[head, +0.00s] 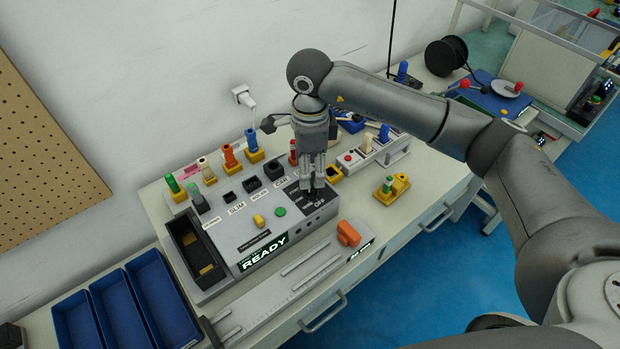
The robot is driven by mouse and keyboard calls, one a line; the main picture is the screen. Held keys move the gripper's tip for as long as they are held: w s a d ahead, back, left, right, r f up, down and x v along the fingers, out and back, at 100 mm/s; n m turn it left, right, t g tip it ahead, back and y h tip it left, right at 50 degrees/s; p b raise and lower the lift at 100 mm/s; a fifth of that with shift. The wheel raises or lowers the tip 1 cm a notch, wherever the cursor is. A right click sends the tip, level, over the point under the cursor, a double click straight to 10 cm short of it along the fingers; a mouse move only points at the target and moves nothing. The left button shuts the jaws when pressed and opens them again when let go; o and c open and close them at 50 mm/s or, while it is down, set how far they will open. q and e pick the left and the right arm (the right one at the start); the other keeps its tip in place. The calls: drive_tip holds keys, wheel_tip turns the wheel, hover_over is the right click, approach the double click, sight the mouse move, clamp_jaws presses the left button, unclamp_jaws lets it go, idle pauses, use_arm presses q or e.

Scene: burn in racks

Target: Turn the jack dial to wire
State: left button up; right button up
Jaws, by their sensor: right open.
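My right gripper (313,191) points down over the right end of the grey test console (226,239). Its fingers are open by a small gap and come down at a dark dial panel (322,196) with small white labels, one of which seems to read OFF. The jack dial itself is hidden or too small to make out at the fingertips, and I cannot tell whether the fingers touch it. The console's front display (264,254) reads READY. My left gripper is not in view.
Several coloured plugs stand behind the console, including an orange one (230,155). A yellow connector block (391,189) sits to the right. An orange knob (348,234) is on the slide rail in front. Blue bins (160,300) stand at lower left.

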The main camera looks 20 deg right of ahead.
wheel_tip(320, 180, up, 6)
idle(0.7)
